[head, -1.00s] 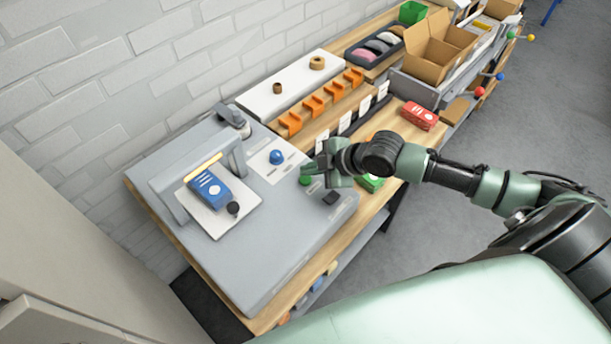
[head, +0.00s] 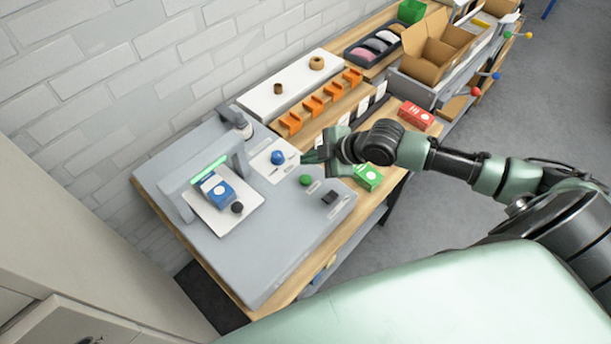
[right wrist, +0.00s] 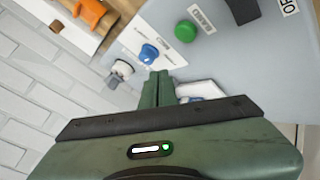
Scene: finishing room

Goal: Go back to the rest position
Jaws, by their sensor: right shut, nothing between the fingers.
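My right gripper (head: 318,155) is shut and empty. It hangs over the workbench, just right of the blue knob (head: 278,157) and above the green button (head: 305,180) of the grey machine (head: 245,257). In the right wrist view its closed fingers (right wrist: 158,88) point toward the machine's panel, with the blue knob (right wrist: 149,53) and green button (right wrist: 186,31) beyond them. My left gripper is not in view.
A blue box (head: 218,190) lies on the machine's white plate under an arch with a green-lit bar (head: 209,167). A green box (head: 368,177) and a red box (head: 416,115) are on the bench. Orange holders (head: 312,105) and cardboard boxes (head: 437,50) stand farther back.

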